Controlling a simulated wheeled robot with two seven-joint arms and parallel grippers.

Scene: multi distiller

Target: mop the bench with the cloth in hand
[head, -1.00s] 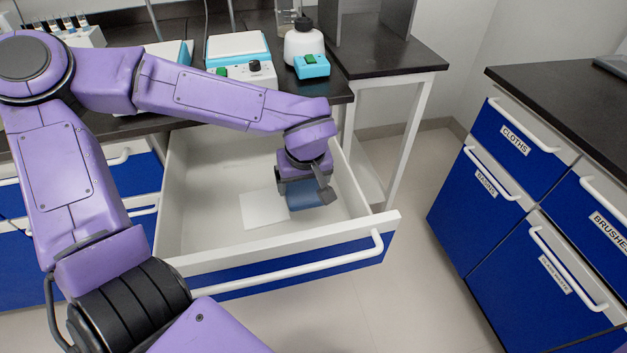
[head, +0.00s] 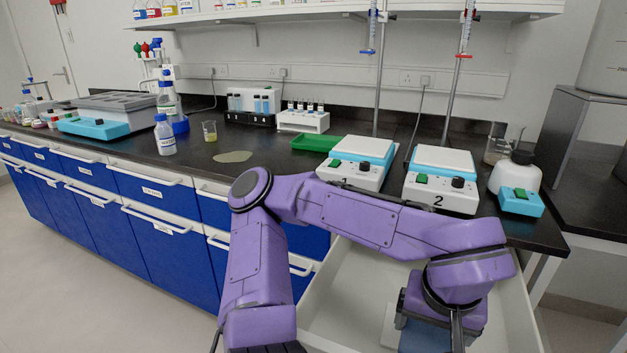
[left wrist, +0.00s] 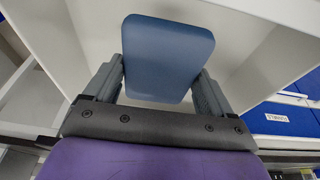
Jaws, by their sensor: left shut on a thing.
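My left gripper (head: 437,325) is low inside the open drawer, at the bottom right of the head view. It is shut on a blue cloth (left wrist: 168,55), which sits between the two fingers in the left wrist view. Part of the blue cloth also shows under the gripper in the head view (head: 424,338). The black bench (head: 275,153) runs along the wall behind my arm. A pale yellowish puddle (head: 232,156) lies on the bench, left of the green tray. My right gripper is out of view.
Near the puddle stand a small beaker of yellow liquid (head: 210,131), a white bottle (head: 164,135) and the green tray (head: 316,142). Hotplates (head: 441,190) line the front edge above the drawer (head: 338,296). A pale flat piece (head: 391,325) lies in the drawer beside the gripper.

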